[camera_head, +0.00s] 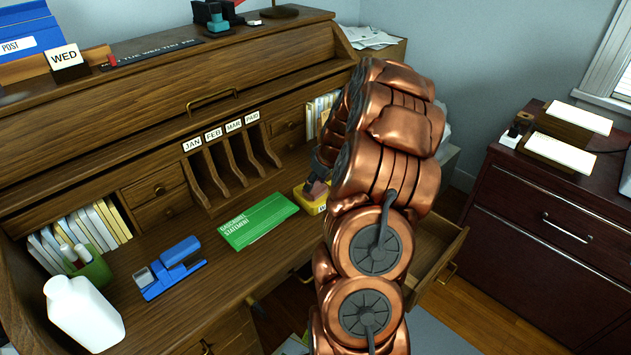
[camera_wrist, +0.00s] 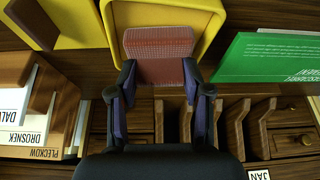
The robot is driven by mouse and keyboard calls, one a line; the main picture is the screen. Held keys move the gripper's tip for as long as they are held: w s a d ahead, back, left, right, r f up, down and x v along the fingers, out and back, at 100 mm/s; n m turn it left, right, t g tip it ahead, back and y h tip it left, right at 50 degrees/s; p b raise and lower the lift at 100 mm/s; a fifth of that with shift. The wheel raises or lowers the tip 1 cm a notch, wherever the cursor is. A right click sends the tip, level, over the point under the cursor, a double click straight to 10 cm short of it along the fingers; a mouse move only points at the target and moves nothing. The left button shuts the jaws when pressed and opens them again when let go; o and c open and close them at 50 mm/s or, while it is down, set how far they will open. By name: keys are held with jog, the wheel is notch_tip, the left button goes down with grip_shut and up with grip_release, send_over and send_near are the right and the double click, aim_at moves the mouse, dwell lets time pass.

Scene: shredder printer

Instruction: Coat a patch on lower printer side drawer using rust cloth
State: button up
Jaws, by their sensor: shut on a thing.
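The rust cloth (camera_wrist: 160,42) is a reddish-brown block-like pad. My gripper (camera_wrist: 161,78) is shut on it, one finger on each side. In the head view the cloth (camera_head: 316,188) shows as a small reddish patch left of my arm. It is at the yellow container (camera_head: 312,206) on the desk; in the wrist view it overlaps the container's opening (camera_wrist: 207,20). I cannot tell whether it touches inside. A dark red cabinet (camera_head: 500,260) with drawers stands at right, its lower drawer front (camera_head: 505,291) shut. No printer is clearly visible.
The wooden roll-top desk holds a green booklet (camera_head: 260,220), a blue stapler-like device (camera_head: 170,268), a white bottle (camera_head: 84,313) and upright dividers (camera_head: 230,158). An open wooden drawer (camera_head: 440,262) juts out right of my arm. Floor shows between desk and cabinet.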

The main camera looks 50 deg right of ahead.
jog(key=shift+a+f+b, duration=0.1)
jog(key=shift+f+b, duration=0.4)
jog(key=shift+b, duration=0.15)
dwell(2.7)
jog(key=shift+r, duration=3.6)
